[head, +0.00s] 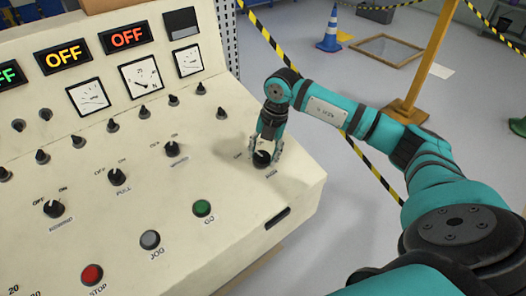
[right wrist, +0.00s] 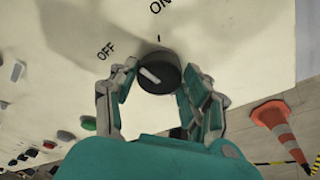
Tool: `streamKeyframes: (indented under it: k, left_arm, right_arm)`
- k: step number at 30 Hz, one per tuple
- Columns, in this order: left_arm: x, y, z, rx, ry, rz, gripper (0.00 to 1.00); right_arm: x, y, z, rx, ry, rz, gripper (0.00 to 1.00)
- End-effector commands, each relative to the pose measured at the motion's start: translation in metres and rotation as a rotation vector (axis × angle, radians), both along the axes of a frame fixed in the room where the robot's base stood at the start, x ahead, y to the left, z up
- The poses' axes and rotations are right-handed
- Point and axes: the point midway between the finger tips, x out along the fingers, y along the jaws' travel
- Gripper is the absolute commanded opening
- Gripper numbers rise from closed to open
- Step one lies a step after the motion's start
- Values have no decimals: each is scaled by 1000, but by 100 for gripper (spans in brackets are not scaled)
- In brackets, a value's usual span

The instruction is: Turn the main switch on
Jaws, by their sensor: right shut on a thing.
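The main switch is a round black knob (head: 262,159) at the right end of the cream control panel (head: 225,180). In the right wrist view the knob (right wrist: 158,73) has a white pointer mark slanting toward the OFF label (right wrist: 105,50). The ON label (right wrist: 160,5) is at the top edge of that view. My right gripper (head: 265,152) reaches down over the knob. In the right wrist view its fingers (right wrist: 160,80) stand on either side of the knob, shut on it, and partly hide its sides. My left gripper is not in view.
Other black knobs (head: 117,176), a red button (head: 92,275), a grey button (head: 150,240) and a green button (head: 202,208) are on the panel. Lit displays (head: 62,56) read OFF. A blue cone (head: 330,32) and striped tape (head: 266,38) are beyond the panel.

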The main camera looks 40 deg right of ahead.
Motion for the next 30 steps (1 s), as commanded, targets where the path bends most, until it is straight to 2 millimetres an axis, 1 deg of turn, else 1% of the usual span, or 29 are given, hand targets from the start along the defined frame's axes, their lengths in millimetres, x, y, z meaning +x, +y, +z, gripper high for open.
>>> streamKeyframes:
  k: [9,18,24,30]
  left_arm:
    - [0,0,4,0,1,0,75]
    - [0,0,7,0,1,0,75]
    - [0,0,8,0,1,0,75]
    - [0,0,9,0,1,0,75]
  right_arm:
    - [-2,-2,1,68,4,-293,16]
    - [-3,-2,1,127,7,-545,16]
    - [-4,-2,1,158,9,-670,16]
    - [-4,-2,0,175,10,-749,16]
